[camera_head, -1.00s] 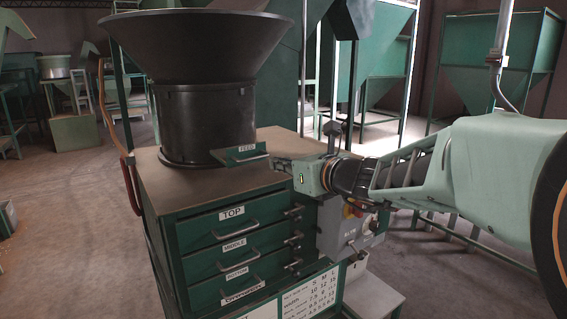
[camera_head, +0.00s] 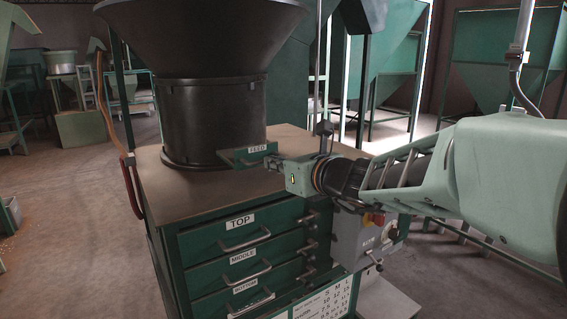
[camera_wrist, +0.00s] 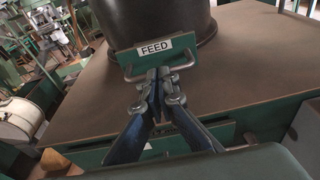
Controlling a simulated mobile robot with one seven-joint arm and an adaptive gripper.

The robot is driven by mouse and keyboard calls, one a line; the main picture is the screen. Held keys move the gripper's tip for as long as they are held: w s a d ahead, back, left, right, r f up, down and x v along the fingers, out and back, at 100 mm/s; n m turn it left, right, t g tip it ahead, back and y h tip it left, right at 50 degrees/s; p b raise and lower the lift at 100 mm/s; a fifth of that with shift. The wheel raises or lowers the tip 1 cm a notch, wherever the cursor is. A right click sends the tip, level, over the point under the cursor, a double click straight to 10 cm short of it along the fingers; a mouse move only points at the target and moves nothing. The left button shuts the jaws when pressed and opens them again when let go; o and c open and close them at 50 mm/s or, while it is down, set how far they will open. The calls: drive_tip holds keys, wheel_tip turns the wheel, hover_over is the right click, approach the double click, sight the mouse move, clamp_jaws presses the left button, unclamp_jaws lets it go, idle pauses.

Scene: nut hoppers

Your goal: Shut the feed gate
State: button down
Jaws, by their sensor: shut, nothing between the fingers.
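The feed gate (camera_head: 240,158) is a green plate labelled FEED at the base of the black hopper (camera_head: 212,118). It sticks out from the hopper over the cabinet top. In the wrist view the gate's green plate (camera_wrist: 127,57) carries a metal bar handle (camera_wrist: 187,68) on its near side. My gripper (camera_wrist: 158,73) is shut and empty, with its fingertips at the middle of that handle, in front of the FEED label. I cannot tell whether they touch it. In the head view my gripper (camera_head: 277,163) reaches the gate from the right.
The hopper stands on a green cabinet with a brown top (camera_head: 190,200) and drawers labelled TOP (camera_head: 240,222), MIDDLE and BOTTOM. A grey control box (camera_head: 365,240) with a red button is on its right side. The floor to the left (camera_head: 75,210) is clear.

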sight(258, 151)
drive_tip(key=x, duration=0.2)
drive_tip(key=r+b+x, duration=0.1)
drive_tip(key=x, duration=0.5)
drive_tip(key=shift+w+a+r, duration=0.2)
drive_tip(key=shift+w+r, duration=0.1)
drive_tip(key=shift+r, duration=0.15)
